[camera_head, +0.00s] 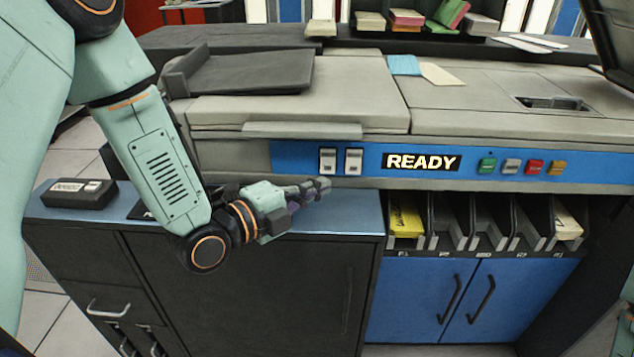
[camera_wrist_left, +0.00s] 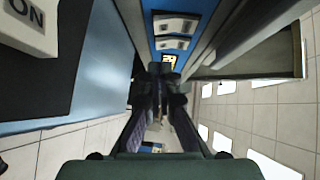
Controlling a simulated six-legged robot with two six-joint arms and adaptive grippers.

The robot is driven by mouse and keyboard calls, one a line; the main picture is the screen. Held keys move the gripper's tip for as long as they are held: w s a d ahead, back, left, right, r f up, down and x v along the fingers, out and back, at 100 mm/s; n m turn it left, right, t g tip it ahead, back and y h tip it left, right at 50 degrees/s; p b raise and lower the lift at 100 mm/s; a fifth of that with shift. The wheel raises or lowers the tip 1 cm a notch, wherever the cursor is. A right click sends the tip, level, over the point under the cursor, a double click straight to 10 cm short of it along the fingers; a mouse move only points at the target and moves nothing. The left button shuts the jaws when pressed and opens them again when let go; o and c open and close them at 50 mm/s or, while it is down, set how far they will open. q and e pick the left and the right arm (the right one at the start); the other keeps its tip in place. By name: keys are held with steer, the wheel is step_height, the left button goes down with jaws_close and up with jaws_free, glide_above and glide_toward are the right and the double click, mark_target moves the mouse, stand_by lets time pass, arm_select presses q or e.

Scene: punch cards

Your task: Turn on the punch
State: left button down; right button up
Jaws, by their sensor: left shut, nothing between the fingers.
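The punch is a long grey machine (camera_head: 300,110) with a blue front panel (camera_head: 410,150). Two white rocker switches (camera_head: 327,161) (camera_head: 353,161) sit on the panel, left of a lit READY sign (camera_head: 422,162). Green (camera_head: 487,166), grey (camera_head: 511,166), red (camera_head: 535,167) and yellow (camera_head: 557,168) buttons are at the right. My left gripper (camera_head: 322,188) is shut and empty, just below the switches and apart from them. In the left wrist view its closed fingertips (camera_wrist_left: 163,74) are below the switches (camera_wrist_left: 174,26). My right gripper is not in view.
A blue-topped cabinet (camera_head: 340,215) is below my left gripper, with a small dark box (camera_head: 78,193) at its left. Card pockets (camera_head: 470,222), one with a yellow card (camera_head: 405,215), are below the panel at right. A black tray (camera_head: 250,75) lies on the machine.

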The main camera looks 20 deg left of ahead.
mark_target(331, 171)
arm_select(q)
steer(key=shift+w+a+f+b, duration=0.1)
steer(key=shift+w+a+b, duration=0.1)
steer(key=shift+w, duration=0.45)
steer(key=shift+w+a+f+b, duration=0.1)
steer(key=shift+w+a+b, duration=0.05)
steer(key=shift+w, duration=0.55)
steer(key=shift+w+a+f+b, duration=0.1)
steer(key=shift+w+a+b, duration=0.1)
steer(key=shift+w, duration=0.45)
steer(key=shift+f, duration=0.1)
steer(key=shift+w+f+t+b, duration=0.2)
steer(key=shift+w+t+b, duration=0.1)
steer(key=shift+b, duration=0.4)
steer(key=shift+r, duration=0.15)
